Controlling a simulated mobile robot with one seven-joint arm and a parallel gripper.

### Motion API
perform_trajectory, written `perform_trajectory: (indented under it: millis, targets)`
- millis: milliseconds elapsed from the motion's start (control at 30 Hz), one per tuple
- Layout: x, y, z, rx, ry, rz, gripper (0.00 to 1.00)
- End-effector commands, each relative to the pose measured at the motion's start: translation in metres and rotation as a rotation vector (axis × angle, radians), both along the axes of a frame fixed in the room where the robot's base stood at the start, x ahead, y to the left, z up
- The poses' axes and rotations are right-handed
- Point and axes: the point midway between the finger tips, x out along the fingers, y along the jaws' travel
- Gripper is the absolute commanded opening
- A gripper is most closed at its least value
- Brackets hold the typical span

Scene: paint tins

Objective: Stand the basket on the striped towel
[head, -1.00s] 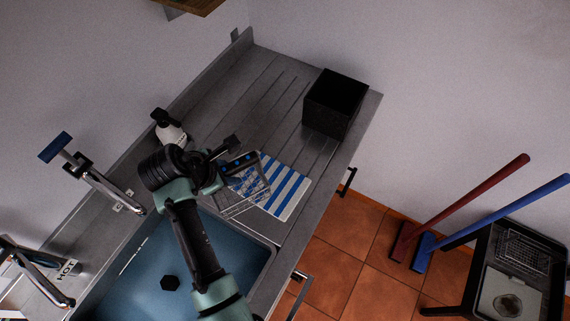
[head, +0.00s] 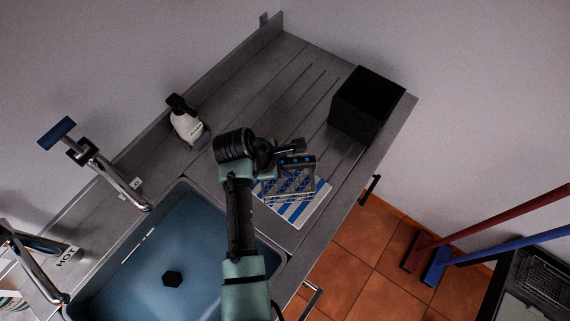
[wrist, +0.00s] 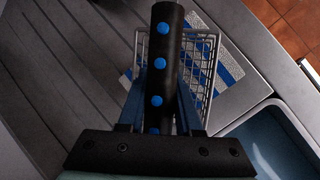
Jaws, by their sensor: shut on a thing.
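The wire basket (head: 288,185) hangs from my gripper (head: 290,160) over the blue-and-white striped towel (head: 302,214) on the steel drainer. A dark bar with blue dots, which looks like the basket's handle (wrist: 166,35), lies between my gripper's fingers (wrist: 162,95) in the wrist view. The fingers are shut on it and hide part of the basket. In that view the basket's wire mesh (wrist: 207,55) covers the middle of the towel (wrist: 232,66), which shows on both sides. I cannot tell whether the basket's bottom touches the towel.
A black box (head: 367,103) stands at the drainer's far right end. A white bottle with a black top (head: 186,122) stands at the back left. The blue sink (head: 165,255) with a tap (head: 112,185) is in front. Bare grooved drainer (head: 285,95) lies behind the towel.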

Motion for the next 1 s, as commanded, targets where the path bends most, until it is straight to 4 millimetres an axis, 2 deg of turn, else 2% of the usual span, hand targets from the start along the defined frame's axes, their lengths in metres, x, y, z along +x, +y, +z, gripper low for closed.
perform_trajectory:
  millis: [100, 433, 467, 600, 633, 1000]
  targets:
    - [0.0005, 0.0006, -0.0084, 0.001, -0.002, 0.001, 0.0]
    - [0.0007, 0.0005, -0.0117, 0.0, -0.003, 0.001, 0.0]
    - [0.0002, 0.0004, -0.0127, 0.001, 0.0, 0.002, 0.35]
    - [0.0002, 0.0005, -0.0119, 0.001, -0.001, 0.001, 0.6]
    - [0.0002, 0.0005, -0.0119, 0.001, -0.001, 0.001, 0.63]
    - [0.0, 0.0013, -0.0068, 0.0, -0.003, 0.001, 0.63]
